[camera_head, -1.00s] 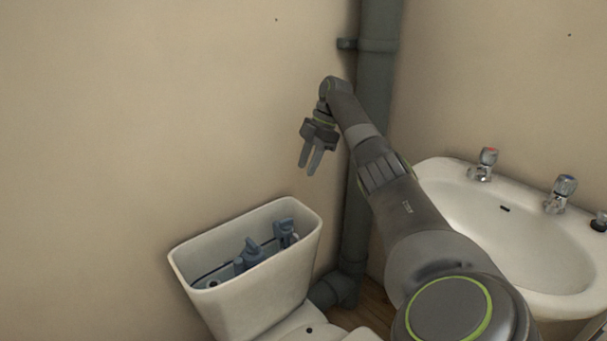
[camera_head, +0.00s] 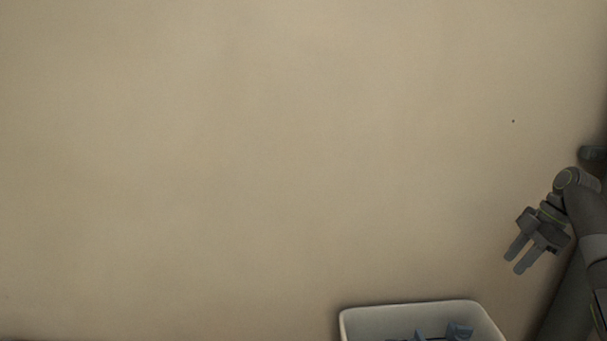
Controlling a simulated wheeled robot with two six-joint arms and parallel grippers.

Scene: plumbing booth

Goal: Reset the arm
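My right gripper (camera_head: 518,258) is at the right side of the head view, in front of the wall. Its two grey fingers point down and to the left. A narrow gap shows between them, and nothing is held. My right arm comes in from the right edge and is mostly cut off. The gripper is above and to the right of the open toilet cistern. My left gripper is not in view.
The white cistern (camera_head: 400,312) is at the bottom edge, lidless, with blue-grey fittings (camera_head: 458,331) partly showing inside. A grey pipe (camera_head: 570,300) stands at the lower right behind my arm. The bare beige wall (camera_head: 220,160) fills most of the view.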

